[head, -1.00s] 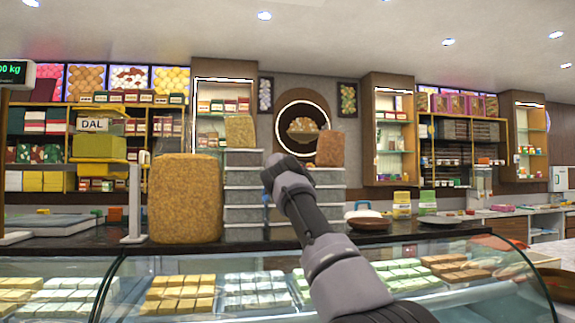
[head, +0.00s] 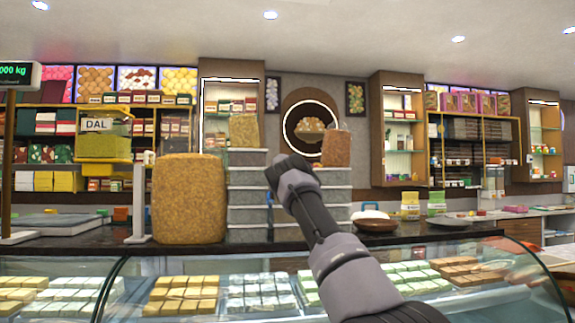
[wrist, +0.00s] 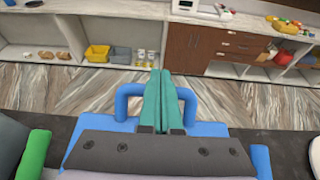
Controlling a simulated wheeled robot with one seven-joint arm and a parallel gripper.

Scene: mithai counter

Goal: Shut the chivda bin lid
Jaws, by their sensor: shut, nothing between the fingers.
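No label reading chivda shows in either view, so I cannot tell which container is the chivda bin. A large, rounded container filled with tan, grainy stuff (head: 188,200) stands on the dark counter, left of my arm. I cannot make out a lid on it. A bin with a DAL label (head: 103,146) and yellow-green contents stands further left. My gripper (wrist: 158,100) has its teal fingers pressed together and empty in the wrist view, pointing toward the floor and back cabinets. In the head view my arm reaches up over the counter and its wrist hides the fingers.
A curved glass display case (head: 480,290) with rows of sweets lies in front, below my arm. Grey stacked tiers (head: 248,195) carry two filled packs. In the wrist view, open floor (wrist: 90,88) lies before wooden cabinets (wrist: 205,48).

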